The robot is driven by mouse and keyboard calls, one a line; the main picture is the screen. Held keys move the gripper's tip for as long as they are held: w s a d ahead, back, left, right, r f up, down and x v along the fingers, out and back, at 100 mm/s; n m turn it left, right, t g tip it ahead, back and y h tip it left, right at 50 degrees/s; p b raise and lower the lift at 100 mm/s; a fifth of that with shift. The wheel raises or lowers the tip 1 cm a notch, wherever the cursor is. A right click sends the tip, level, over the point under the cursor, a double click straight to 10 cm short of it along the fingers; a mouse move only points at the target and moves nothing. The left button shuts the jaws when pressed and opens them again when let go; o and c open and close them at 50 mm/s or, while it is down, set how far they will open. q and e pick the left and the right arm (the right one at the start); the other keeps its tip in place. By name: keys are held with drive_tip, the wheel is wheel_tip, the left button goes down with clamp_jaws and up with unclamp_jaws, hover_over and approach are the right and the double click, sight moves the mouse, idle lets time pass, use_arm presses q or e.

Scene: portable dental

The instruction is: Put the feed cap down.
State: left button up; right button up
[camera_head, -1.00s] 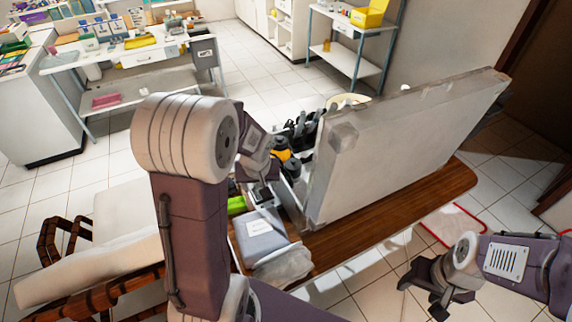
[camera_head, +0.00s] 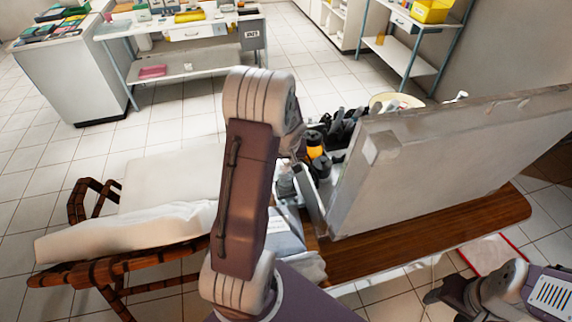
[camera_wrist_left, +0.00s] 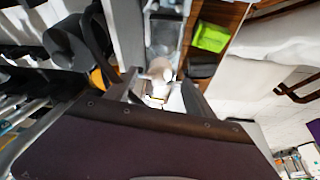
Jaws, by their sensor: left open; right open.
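My left gripper (camera_wrist_left: 162,90) is open in the left wrist view. A pale, rounded piece (camera_wrist_left: 158,70) shows between and just beyond its fingers; I cannot tell whether it is the feed cap or whether a finger touches it. In the head view my left arm hides most of that gripper. A clear bottle (camera_head: 286,182) stands beside the arm there, inside the case (camera_head: 440,165) with its grey lid raised. My right gripper (camera_head: 445,292) is at the lower right, open and empty, away from the case.
The case stands on a wooden bench (camera_head: 400,255). Dark-handled tools and an orange-topped container (camera_head: 315,148) crowd its interior. A bright green item (camera_wrist_left: 210,36) lies near the left gripper. A white-cushioned chair (camera_head: 130,232) is at the left.

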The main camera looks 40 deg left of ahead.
sight(286, 162)
use_arm(q)
drive_tip(key=shift+x, duration=1)
drive_tip(key=shift+w+a+f, duration=0.15)
drive_tip(key=shift+f, duration=0.25)
clamp_jaws()
drive_tip(key=shift+r, duration=0.4)
wheel_tip(286, 162, up, 9)
drive_tip(key=p, duration=0.2)
drive_tip(key=shift+f+p, duration=0.15)
drive_tip(key=shift+p, duration=0.2)
drive_tip(key=shift+r, duration=0.3)
drive_tip(key=w+a+f+m+h+b, duration=0.2)
drive_tip(key=w+a+f+m, duration=0.1)
drive_tip(key=f+m, duration=0.3)
drive_tip(key=w+a+f+m+h+b, duration=0.2)
drive_tip(key=a+f+m+h, duration=0.1)
drive_tip(key=a+f+m, duration=0.2)
wheel_tip(286, 162, down, 3)
drive_tip(key=shift+w+r+m+t+b, duration=0.2)
drive_tip(key=shift+w+m+t+b, duration=0.2)
drive_tip(key=shift+m, duration=0.8)
